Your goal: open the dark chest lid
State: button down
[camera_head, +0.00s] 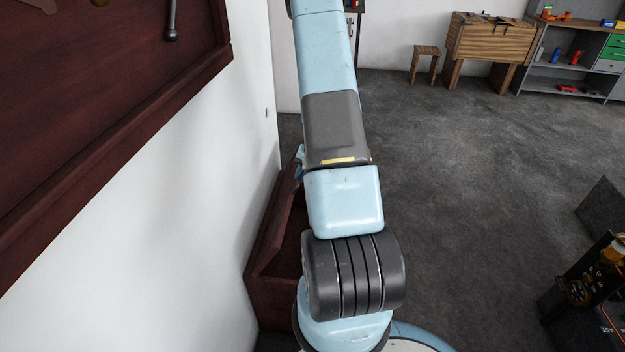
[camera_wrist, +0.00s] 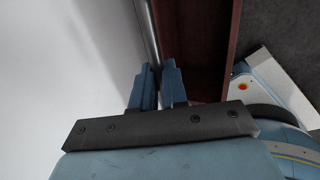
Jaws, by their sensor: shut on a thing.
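The dark red-brown chest (camera_head: 268,300) stands on the floor against the white wall, partly hidden behind my arm. Its lid (camera_head: 272,232) looks raised, tilted up along the wall side, with a dark opening beside it. In the wrist view, the two blue fingers of my gripper (camera_wrist: 159,72) are close together around a thin greyish strip, which looks like the lid's edge (camera_wrist: 148,28). The chest's red-brown side (camera_wrist: 212,50) lies just right of the fingers. In the head view, my gripper is mostly hidden behind my arm, with a bit of blue showing at the chest's far end.
A dark red wall board (camera_head: 110,110) with hanging tools is on the left. A wooden workbench (camera_head: 488,42), a stool (camera_head: 426,54) and grey shelves (camera_head: 575,62) stand at the back. Dark machinery (camera_head: 590,290) is at lower right. The grey floor between is clear.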

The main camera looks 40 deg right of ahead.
jog(key=w+a+r, duration=0.1)
jog(key=w+a, duration=0.3)
jog(key=a, duration=0.2)
jog(key=shift+w+r, duration=0.15)
jog(key=shift+r, duration=0.2)
jog(key=c, duration=1.6)
grip_release()
jog(key=shift+o, duration=0.9)
jog(key=shift+w+f, duration=0.15)
jog(key=shift+w, duration=0.05)
jog(key=shift+o, duration=0.4)
jog(key=shift+d, duration=0.25)
jog(key=shift+r, duration=0.2)
jog(key=v, duration=1.3)
jog(key=shift+d+r, duration=0.25)
